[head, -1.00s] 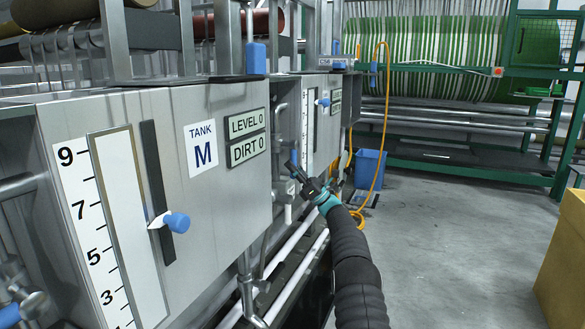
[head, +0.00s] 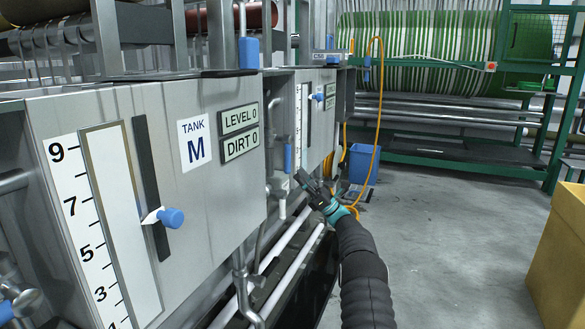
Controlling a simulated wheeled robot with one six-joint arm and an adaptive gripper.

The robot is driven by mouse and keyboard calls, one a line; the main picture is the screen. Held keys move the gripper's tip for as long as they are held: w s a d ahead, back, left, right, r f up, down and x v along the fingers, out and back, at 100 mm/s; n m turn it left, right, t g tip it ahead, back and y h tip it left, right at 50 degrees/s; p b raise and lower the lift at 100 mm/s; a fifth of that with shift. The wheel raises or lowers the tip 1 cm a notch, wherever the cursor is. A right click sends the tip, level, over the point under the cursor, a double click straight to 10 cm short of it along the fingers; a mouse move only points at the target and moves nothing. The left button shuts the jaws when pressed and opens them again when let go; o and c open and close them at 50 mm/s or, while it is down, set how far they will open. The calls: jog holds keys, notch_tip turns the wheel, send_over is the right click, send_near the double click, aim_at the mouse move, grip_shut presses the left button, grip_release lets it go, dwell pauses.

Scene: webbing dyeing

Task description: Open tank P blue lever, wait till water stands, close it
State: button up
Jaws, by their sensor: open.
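Tank M (head: 85,112) stands at the left with its sign, a LEVEL 0 plate and a DIRT 0 plate. A second steel tank (head: 317,137) stands farther back; no letter P can be read on it. A small upright blue lever (head: 288,157) shows on the pipework between the two tanks. My gripper (head: 303,180) is open and empty, just right of and below this lever in the picture. I cannot tell whether it touches anything. Whether water stands in the farther tank is too small to tell.
A blue knob (head: 172,217) sits on tank M's slot, and another blue handle (head: 9,312) is at the lower left. A yellow hose (head: 377,110) hangs by a blue bin (head: 363,165). A yellow box (head: 556,262) stands at the right. The grey floor between is clear.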

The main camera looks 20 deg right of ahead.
jog(key=v, duration=0.4)
jog(key=shift+s+d+f, duration=0.2)
dwell(0.3)
